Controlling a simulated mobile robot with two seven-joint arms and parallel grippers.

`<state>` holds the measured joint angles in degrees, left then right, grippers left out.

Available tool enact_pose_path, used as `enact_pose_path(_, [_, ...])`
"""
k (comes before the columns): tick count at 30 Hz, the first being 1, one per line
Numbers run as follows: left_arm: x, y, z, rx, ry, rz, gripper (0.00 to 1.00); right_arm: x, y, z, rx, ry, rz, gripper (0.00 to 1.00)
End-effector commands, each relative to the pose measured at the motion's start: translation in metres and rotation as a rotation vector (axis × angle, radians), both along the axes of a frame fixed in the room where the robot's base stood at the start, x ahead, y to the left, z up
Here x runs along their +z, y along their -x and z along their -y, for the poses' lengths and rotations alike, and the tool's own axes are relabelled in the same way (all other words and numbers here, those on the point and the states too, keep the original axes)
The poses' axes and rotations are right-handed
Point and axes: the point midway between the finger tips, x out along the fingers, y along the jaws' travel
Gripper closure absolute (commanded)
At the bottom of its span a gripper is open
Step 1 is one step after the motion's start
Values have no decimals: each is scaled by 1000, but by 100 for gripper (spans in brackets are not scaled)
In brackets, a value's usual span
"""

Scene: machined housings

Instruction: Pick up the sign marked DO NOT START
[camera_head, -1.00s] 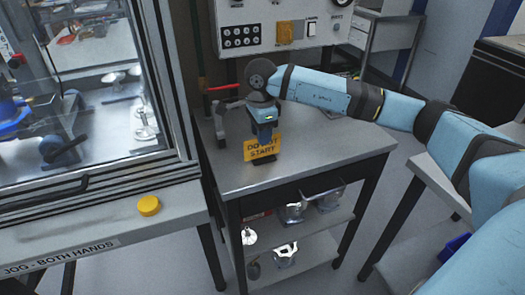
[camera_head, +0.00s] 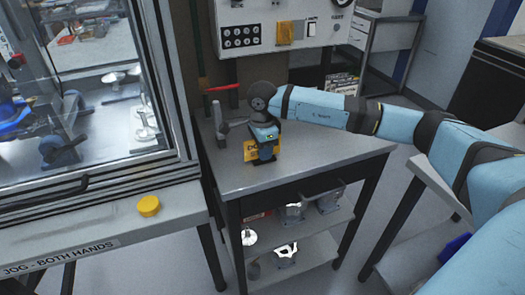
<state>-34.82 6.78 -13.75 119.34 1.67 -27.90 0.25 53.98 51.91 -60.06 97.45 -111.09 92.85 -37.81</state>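The orange sign (camera_head: 248,152) stands on a grey metal worktop. Only its left part, with the start of the black lettering, shows; the rest is hidden behind my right gripper. My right gripper (camera_head: 265,156) points down in front of the sign, close to the worktop. Its fingers are dark and small here, so I cannot tell whether they are open or shut, or whether they touch the sign. My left gripper is not in view.
The worktop (camera_head: 310,158) is bare to the right and in front of the sign. A grey upright post (camera_head: 218,117) stands just left of my gripper. A glazed machine enclosure (camera_head: 100,95) borders the left, with a yellow button (camera_head: 149,206) on its front ledge. A control panel (camera_head: 270,25) hangs behind.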

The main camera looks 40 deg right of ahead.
Motion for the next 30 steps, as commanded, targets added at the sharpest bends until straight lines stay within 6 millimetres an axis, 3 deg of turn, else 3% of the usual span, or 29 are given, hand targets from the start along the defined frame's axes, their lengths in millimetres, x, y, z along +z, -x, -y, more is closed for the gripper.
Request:
enact_pose_path(2, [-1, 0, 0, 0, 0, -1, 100, -1, 0, 0, 0, 0, 0, 68])
enact_pose_path(6, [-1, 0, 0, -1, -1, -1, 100, -1, 0, 0, 0, 0, 0, 100])
enact_pose_path(20, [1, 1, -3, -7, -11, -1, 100, 4, 0, 0, 0, 0, 1, 100])
enact_pose_path(26, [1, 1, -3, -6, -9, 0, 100, 31, -1, 0, 0, 0, 4, 100])
enact_pose_path(30, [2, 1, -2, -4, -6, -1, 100, 68, -1, 0, 1, 0, 6, 100])
